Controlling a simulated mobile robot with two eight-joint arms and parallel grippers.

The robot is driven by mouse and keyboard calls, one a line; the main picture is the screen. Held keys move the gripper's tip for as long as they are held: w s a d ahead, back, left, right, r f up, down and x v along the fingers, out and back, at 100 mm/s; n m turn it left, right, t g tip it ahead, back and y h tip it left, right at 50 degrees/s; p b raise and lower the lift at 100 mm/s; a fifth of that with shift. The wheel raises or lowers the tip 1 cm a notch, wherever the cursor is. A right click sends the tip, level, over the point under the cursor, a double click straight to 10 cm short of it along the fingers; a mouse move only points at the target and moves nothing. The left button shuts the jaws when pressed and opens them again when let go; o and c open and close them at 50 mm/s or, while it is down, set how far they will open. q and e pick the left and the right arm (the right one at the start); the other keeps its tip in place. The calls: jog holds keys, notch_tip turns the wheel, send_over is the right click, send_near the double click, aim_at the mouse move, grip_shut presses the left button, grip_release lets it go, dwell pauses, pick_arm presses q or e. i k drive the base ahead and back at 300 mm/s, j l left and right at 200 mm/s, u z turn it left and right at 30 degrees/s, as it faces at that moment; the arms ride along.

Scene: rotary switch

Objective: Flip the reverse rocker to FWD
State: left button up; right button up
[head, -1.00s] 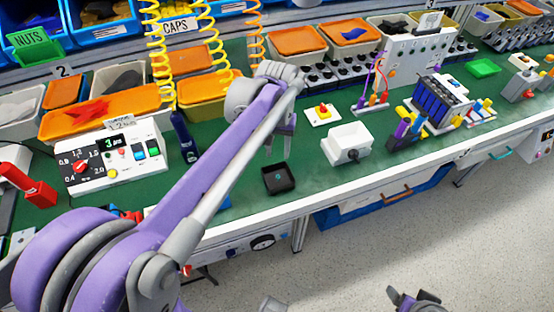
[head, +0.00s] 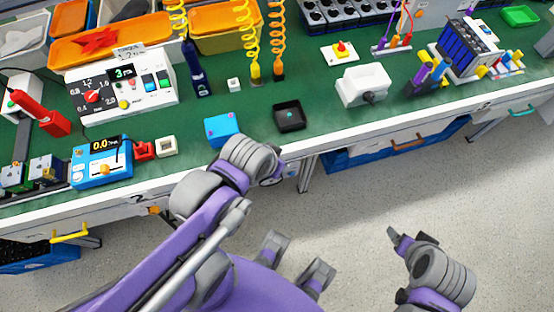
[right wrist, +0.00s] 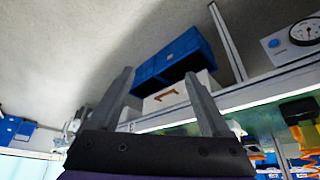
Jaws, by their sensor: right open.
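A white control box (head: 122,92) stands on the green bench at the upper left of the head view.
A blue device with a display (head: 101,163), a red block (head: 144,151) and a blue box (head: 221,131) are near the front edge. A dark tray (head: 290,117) and a white box (head: 363,85) are farther right.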

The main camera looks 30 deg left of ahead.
aim_at(148, 81)
jog(key=u, duration=2.5)
